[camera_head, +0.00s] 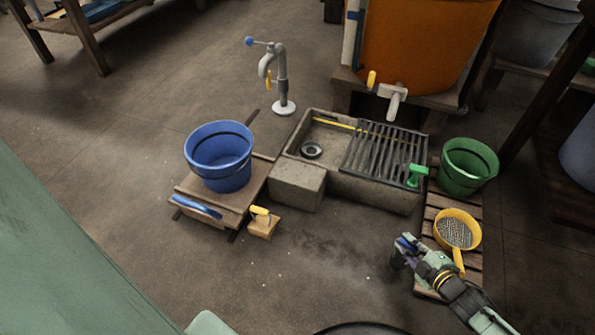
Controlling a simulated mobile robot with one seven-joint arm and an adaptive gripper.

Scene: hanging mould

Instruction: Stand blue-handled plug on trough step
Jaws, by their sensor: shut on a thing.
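My gripper (404,247) is at the lower right, in front of the trough's right end. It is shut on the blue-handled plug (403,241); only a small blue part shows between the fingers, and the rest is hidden. The stone trough (375,192) stands at the middle, with a slatted grate over its right part and a dark round drain in its open left part. The trough step (297,185) is a low stone block at the trough's front left. Its top is bare. My gripper is to the right of the step and nearer to me, well apart from it.
A green-handled piece (415,176) is at the grate's right end. A green bucket (467,167) and a yellow sieve (457,230) are on a slatted stand at right. A blue bucket (219,157) and a yellow-handled block (262,222) are left of the step. A standpipe (282,80) stands behind.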

